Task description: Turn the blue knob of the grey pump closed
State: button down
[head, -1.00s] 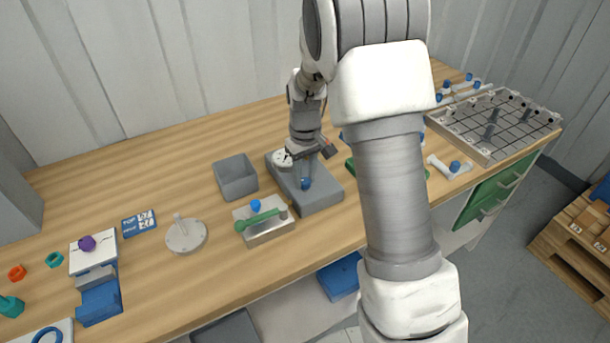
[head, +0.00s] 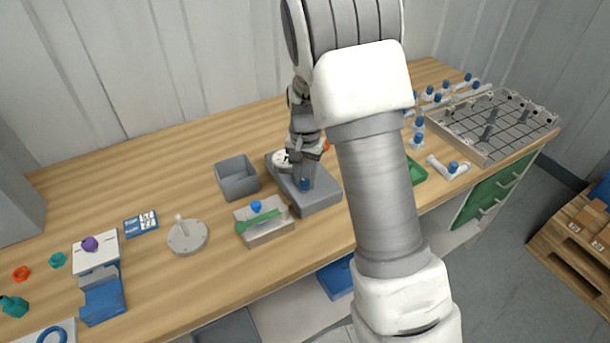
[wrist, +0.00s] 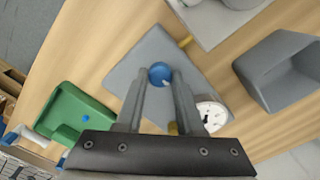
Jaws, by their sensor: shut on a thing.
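The grey pump (head: 321,203) stands on the wooden bench in the middle of the head view; its flat base also shows in the wrist view (wrist: 146,55). Its blue knob (head: 305,184) is on top, near the front; in the wrist view the knob (wrist: 160,73) sits between my fingertips. My gripper (wrist: 160,80) points down at the pump and is shut on the blue knob. A white round dial (wrist: 211,114) of the pump is beside my fingers. A pale line shows on the knob, but I cannot tell its exact turn.
A grey open bin (head: 237,178) stands just left of the pump. A metal block with a green handle (head: 262,222) is at the front left. A green tray (head: 416,172) lies to the right, partly behind my arm.

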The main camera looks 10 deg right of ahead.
aim_at(305, 182)
jog(key=shift+m, duration=0.8)
jog(key=c, duration=0.5)
grip_release()
notch_tip(305, 182, up, 18)
jog(key=shift+f+p, duration=0.2)
jog(key=shift+p, duration=0.45)
